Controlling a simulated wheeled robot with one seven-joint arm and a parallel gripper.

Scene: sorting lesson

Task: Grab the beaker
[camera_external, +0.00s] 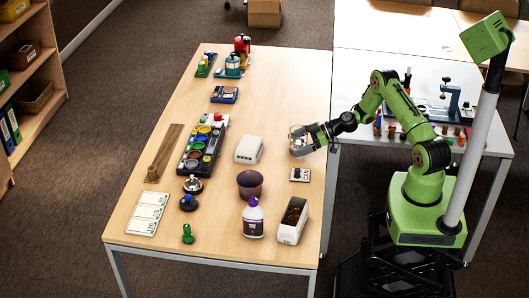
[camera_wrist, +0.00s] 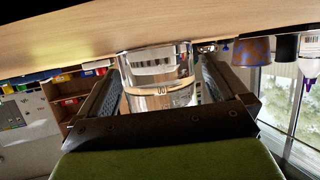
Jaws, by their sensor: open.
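The beaker (camera_wrist: 158,82) is clear glass with markings on its side. In the wrist view it stands between the two fingers of my gripper (camera_wrist: 160,90), against the wooden table, and the picture is upside down. The fingers lie on either side of it and are open; whether either one touches the glass I cannot tell. In the external view my gripper (camera_external: 303,138) reaches in from the right, low over the table's right side, with the beaker (camera_external: 297,143) small at its tip and partly hidden by the fingers.
On the table (camera_external: 225,215), a white box (camera_external: 249,150) stands left of my gripper. The table behind my gripper is clear.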

